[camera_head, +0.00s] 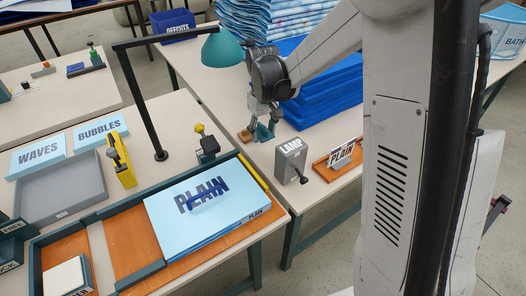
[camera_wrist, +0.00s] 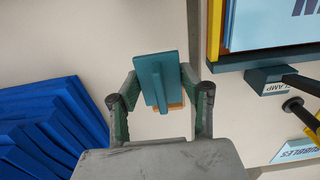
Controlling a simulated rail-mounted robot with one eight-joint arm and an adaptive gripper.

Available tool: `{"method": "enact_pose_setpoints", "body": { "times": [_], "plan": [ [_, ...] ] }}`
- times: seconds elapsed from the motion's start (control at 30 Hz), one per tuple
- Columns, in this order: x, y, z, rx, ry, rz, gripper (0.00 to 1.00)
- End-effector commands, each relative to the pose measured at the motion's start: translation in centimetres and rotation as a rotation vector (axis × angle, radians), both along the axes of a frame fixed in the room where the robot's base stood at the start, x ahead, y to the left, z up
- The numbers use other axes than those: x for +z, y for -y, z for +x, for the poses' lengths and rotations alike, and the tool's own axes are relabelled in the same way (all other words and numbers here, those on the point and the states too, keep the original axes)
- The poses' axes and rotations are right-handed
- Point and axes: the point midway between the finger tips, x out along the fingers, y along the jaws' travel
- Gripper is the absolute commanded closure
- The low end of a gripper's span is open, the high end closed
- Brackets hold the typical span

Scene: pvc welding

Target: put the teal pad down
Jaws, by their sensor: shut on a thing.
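The teal pad (camera_wrist: 148,72) is a flat plate with a raised rib, held between the two fingers of my gripper (camera_wrist: 161,82) in the wrist view. My gripper is shut on it. In the head view my gripper (camera_head: 263,118) is low over the pale table, with the teal pad (camera_head: 265,132) below its fingers. A small orange-brown wooden piece (camera_wrist: 176,107) shows partly behind the pad; the pad hides the rest. I cannot tell whether the pad touches the wood or the table.
The grey LAMP box (camera_head: 290,160) stands close in front of my gripper. Blue stacked sheets (camera_head: 325,95) lie behind and right. A PLAIN sign stands on an orange tray (camera_head: 322,170). The teal lamp shade (camera_head: 222,48) hangs behind and left. A light-blue PLAIN sheet pack (camera_head: 205,215) lies in the front frame.

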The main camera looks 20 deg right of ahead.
Motion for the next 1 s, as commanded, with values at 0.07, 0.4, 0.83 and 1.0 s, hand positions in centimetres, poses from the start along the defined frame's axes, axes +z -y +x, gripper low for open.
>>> {"method": "enact_pose_setpoints", "body": {
  "times": [0.07, 0.4, 0.83, 1.0],
  "plan": [
    [-1.5, 0.0, 0.0, 0.0, 0.0, 0.0, 0.86],
    [-4.3, 0.0, 0.0, -0.001, 0.0, 0.0, 0.86],
    [-6.6, 0.0, 0.0, -0.001, 0.0, 0.0, 0.86],
    [-7.0, 0.0, 0.0, -0.001, 0.0, 0.0, 0.6]
  ]
}}
